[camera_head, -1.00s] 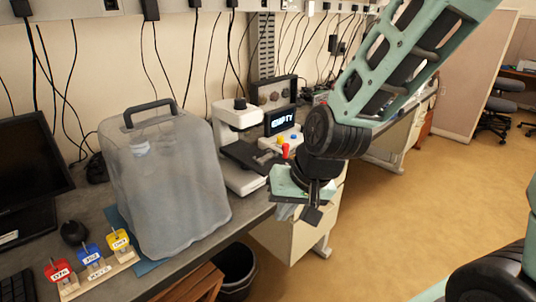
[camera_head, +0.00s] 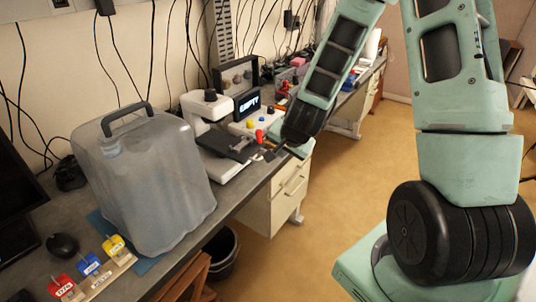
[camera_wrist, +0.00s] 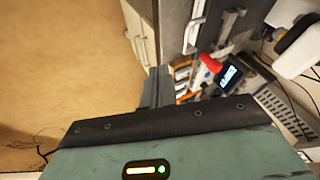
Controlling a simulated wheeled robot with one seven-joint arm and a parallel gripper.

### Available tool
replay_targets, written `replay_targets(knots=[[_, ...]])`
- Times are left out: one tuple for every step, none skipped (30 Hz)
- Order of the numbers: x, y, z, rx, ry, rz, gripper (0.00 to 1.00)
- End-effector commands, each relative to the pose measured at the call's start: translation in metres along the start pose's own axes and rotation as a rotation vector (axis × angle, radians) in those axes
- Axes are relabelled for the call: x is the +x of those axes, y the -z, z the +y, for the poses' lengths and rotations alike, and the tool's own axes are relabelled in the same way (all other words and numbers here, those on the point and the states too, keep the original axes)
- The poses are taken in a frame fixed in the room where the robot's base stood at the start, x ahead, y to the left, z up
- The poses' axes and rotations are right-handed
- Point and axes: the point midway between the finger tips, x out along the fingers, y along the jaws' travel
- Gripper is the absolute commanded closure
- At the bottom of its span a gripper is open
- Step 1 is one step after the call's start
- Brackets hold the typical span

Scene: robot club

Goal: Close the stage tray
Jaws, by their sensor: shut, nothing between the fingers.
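The white microscope-like instrument (camera_head: 203,106) stands on the bench in the head view. Its dark stage tray (camera_head: 226,143) sticks out low at the front, above a white base. How far it is out is hard to tell. My gripper (camera_head: 269,155) is shut and empty, just right of the tray, near the bench's front edge. Contact with the tray cannot be made out. In the wrist view, the shut fingers (camera_wrist: 155,90) point toward the bench side, left of the red knob (camera_wrist: 209,63); the tray is not clearly identifiable there.
A control box with a lit display (camera_head: 247,103) reading EMPTY stands behind the tray, with yellow, blue and red knobs near it. A large translucent jug (camera_head: 150,175) stands left. Labelled coloured blocks (camera_head: 88,265) sit in front.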

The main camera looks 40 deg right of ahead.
Motion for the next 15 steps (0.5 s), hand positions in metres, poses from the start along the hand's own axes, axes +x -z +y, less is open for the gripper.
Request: replay_targets(knots=[[0.007, 0.000, 0.000, 0.002, -0.002, -0.004, 1.00], [0.011, 0.000, 0.000, 0.002, -0.001, -0.003, 1.00], [0.017, -0.001, 0.000, 0.002, -0.002, -0.004, 1.00], [0.021, -0.001, 0.000, 0.002, -0.002, -0.004, 1.00], [0.025, -0.001, 0.000, 0.002, -0.001, -0.003, 1.00], [0.030, -0.001, -0.001, 0.001, -0.001, -0.005, 1.00], [0.034, 0.000, -0.001, 0.000, -0.001, -0.004, 1.00], [0.038, -0.001, 0.000, 0.000, -0.001, -0.004, 1.00], [0.044, -0.001, -0.001, 0.001, -0.001, -0.004, 1.00], [0.047, -0.001, 0.000, 0.001, -0.002, -0.004, 1.00], [0.049, -0.001, -0.004, -0.001, 0.000, -0.004, 1.00], [0.051, 0.000, -0.011, -0.001, 0.002, -0.002, 1.00], [0.054, -0.001, -0.014, -0.001, 0.002, -0.003, 1.00], [0.056, -0.001, -0.017, -0.002, 0.002, -0.003, 1.00], [0.059, -0.002, -0.021, -0.001, 0.001, -0.003, 1.00]])
